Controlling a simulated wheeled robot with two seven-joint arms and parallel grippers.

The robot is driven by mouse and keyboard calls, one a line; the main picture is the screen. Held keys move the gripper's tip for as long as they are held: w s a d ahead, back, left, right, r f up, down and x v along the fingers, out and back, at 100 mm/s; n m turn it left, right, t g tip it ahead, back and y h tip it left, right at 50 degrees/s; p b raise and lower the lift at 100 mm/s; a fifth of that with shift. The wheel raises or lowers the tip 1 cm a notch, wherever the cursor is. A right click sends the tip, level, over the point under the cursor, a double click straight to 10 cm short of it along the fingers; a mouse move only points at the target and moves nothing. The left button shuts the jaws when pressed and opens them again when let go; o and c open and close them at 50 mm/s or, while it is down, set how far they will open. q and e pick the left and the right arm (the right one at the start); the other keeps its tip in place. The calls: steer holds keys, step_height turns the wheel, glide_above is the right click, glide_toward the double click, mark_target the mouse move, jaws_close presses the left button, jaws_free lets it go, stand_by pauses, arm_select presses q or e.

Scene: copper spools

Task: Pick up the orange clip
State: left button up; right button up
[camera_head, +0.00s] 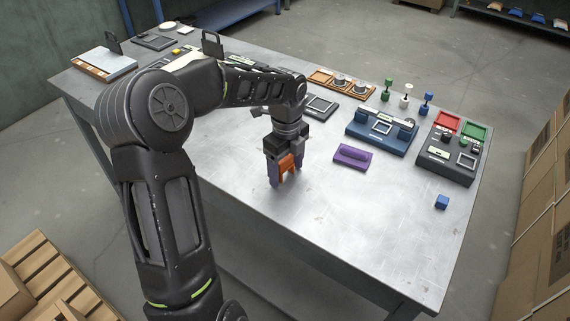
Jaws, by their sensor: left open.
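The orange clip (287,166) is on the metal table, right at my left gripper. My left gripper (285,176) points down over it and is open. Its fingers are at the sides of the clip and hide part of it. I cannot tell whether they touch it. A purple part shows beside the clip at the gripper's left; I cannot tell what it belongs to. My right gripper is not in view.
A purple block (352,156) lies to the right of my left gripper. Behind it are a blue fixture (381,137) and a dark station with red and green trays (447,152). A blue cube (441,202) lies near the right edge. The table's front (345,225) is clear.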

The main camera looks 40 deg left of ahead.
mark_target(287, 159)
arm_select(q)
steer(key=shift+c, duration=0.5)
steer(key=c, duration=1.3)
step_height(287, 159, up, 10)
stand_by(0.8)
